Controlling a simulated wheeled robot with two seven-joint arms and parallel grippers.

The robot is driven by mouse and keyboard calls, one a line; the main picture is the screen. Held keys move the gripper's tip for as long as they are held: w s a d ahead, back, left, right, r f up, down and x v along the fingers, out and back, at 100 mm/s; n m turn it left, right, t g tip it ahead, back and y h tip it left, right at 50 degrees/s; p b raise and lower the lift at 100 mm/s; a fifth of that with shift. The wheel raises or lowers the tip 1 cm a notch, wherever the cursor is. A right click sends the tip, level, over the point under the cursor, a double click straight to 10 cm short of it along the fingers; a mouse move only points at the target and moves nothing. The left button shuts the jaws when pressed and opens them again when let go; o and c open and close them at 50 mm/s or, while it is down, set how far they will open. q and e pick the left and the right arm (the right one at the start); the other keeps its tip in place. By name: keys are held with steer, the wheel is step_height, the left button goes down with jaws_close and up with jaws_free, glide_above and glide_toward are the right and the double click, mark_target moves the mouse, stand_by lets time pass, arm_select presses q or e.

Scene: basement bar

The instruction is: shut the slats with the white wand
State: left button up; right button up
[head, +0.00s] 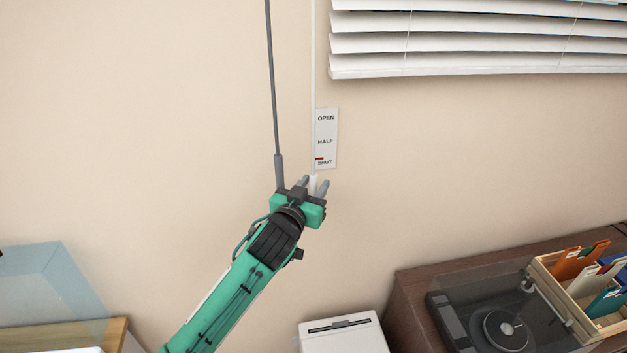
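The white wand (313,90) hangs down the wall left of the blind, and its thicker white lower end (313,184) is at my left gripper (313,185). The grey fingers stand apart on either side of that end, with what look like small gaps, so the gripper looks open around it. The white slats (470,43) at the upper right are tilted, with dark gaps between them. A label (327,138) beside the wand reads OPEN, HALF, SHUT, and a small red mark (319,159) sits just above SHUT. My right gripper is not in view.
A grey wand (272,90) hangs just left of the white one, its thick lower end close to my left gripper. Below are a white box (343,339), a dark cabinet (405,305) with a turntable (500,331), and a wooden crate (545,283) of sleeves. The left wall is bare.

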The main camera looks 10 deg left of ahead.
arm_select(q)
steer(key=shift+w, duration=0.25)
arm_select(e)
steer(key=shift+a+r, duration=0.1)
